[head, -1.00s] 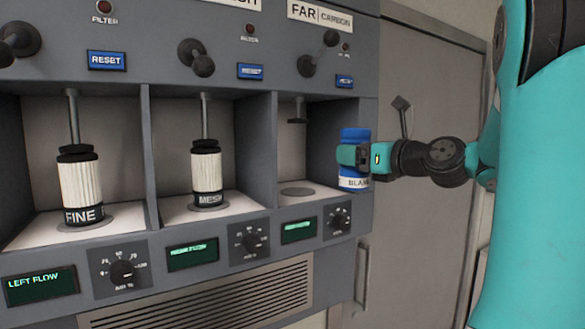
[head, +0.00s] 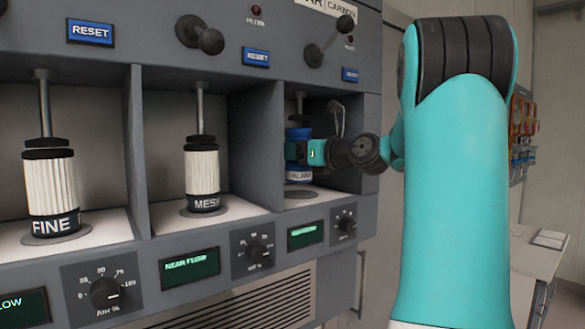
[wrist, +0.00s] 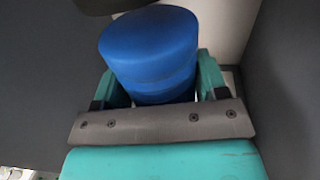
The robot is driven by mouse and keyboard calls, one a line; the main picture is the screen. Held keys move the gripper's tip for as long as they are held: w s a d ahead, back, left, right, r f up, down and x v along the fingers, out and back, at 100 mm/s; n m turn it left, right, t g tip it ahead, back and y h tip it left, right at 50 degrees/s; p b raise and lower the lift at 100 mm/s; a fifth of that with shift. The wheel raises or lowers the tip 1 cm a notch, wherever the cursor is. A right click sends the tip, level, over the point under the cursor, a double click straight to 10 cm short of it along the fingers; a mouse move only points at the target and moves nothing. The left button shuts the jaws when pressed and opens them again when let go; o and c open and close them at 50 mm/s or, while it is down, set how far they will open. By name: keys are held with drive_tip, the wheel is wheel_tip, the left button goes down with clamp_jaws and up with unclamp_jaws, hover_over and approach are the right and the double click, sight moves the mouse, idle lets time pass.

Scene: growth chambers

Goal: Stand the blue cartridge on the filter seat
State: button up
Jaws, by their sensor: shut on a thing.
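The filter seat (head: 302,192) is a grey disc on that bay's floor, directly below the cartridge. I cannot tell whether the cartridge's bottom touches it. A dark clamp pad hangs close above the cartridge (wrist: 115,4).
The middle bay holds a MESH filter (head: 202,175) and the left bay a FINE filter (head: 51,190), both under plungers. Grey walls flank the right bay closely. Levers (head: 200,36), reset buttons (head: 257,57) and air knobs (head: 259,252) line the panel.

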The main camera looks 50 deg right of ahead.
wheel_tip(320, 180, down, 3)
drive_tip(key=b, duration=0.2)
drive_tip(key=shift+w+b, duration=0.1)
drive_tip(key=shift+b, duration=0.3)
drive_tip(key=shift+r, duration=0.1)
drive_tip(key=shift+r, duration=0.1)
drive_tip(key=shift+a, duration=0.1)
drive_tip(key=o, duration=1)
drive_tip(key=shift+f, duration=0.2)
drive_tip(key=shift+c, duration=0.2)
